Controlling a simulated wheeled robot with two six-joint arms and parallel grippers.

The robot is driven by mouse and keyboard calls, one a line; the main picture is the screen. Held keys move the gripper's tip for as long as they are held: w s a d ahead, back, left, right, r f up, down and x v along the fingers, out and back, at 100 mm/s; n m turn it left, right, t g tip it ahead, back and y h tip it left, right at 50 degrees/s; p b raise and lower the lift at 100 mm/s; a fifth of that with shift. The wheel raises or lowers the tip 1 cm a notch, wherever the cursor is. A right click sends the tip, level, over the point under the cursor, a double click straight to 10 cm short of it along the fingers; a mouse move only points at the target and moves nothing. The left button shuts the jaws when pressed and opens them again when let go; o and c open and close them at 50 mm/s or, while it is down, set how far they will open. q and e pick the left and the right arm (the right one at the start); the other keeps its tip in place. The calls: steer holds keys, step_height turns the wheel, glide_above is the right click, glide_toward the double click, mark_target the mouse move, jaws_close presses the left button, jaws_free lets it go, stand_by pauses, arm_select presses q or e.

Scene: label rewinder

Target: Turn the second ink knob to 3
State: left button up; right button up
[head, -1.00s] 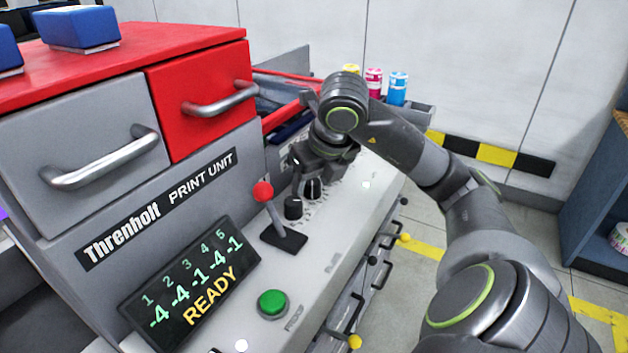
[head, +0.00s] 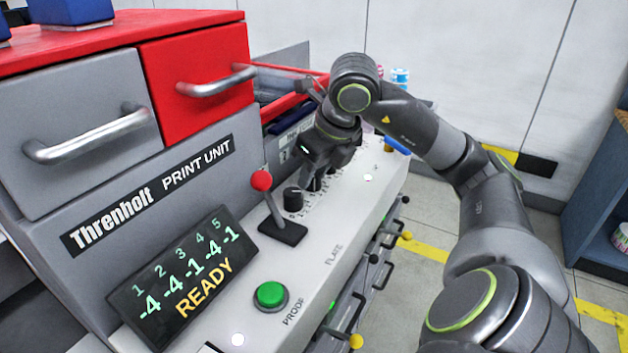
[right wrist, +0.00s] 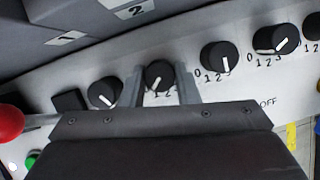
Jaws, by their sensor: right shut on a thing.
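The second ink knob (right wrist: 160,76) is black with a white pointer, second from the left in the row in the right wrist view. Its pointer aims down and slightly left; its numbers are partly hidden by my gripper. My right gripper (right wrist: 161,88) is shut on this knob, one finger on each side. In the head view the right gripper (head: 317,180) reaches down to the panel and mostly hides the knob. The first knob (head: 295,199) stands free to its left, also seen in the right wrist view (right wrist: 105,93). My left gripper is not in view.
The display (head: 185,278) reads -4 -4 -1 -4 -1 and READY. A red-tipped lever (head: 262,182) stands just left of the knobs, with a green button (head: 270,295) nearer. The third knob (right wrist: 219,57) sits close right of the gripper. Drawers (head: 200,85) rise behind.

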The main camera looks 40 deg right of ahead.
steer(key=n+y+b, duration=0.1)
steer(key=n+b, duration=0.1)
steer(key=shift+d+f+n, duration=0.1)
steer(key=shift+f+n, duration=0.05)
steer(key=shift+n, duration=0.25)
steer(key=shift+n+y+b, duration=0.4)
steer(key=shift+n+b, duration=0.05)
steer(key=shift+n, duration=0.45)
steer(key=shift+w+n+g+y, duration=0.1)
steer(key=shift+n+g+y, duration=0.2)
steer(key=shift+n, duration=0.6)
steer(key=n, duration=0.1)
steer(key=n+g+y, duration=0.1)
steer(key=n, duration=0.2)
steer(key=shift+d+r+n, duration=0.1)
steer(key=shift+r+n, duration=0.15)
steer(key=shift+n, duration=0.05)
steer(key=shift+w+n+g+y+p, duration=0.1)
steer(key=shift+n+g+y+p, duration=0.25)
steer(key=shift+n, duration=0.7)
steer(key=shift+w+n+g+y+p, duration=0.1)
steer(key=shift+n+g+p, duration=0.1)
steer(key=shift+n+g, duration=0.6)
steer(key=shift+n, duration=0.35)
steer(key=shift+d, duration=0.1)
steer(key=o, duration=1)
steer(key=shift+f, duration=0.1)
steer(key=shift+c, duration=0.2)
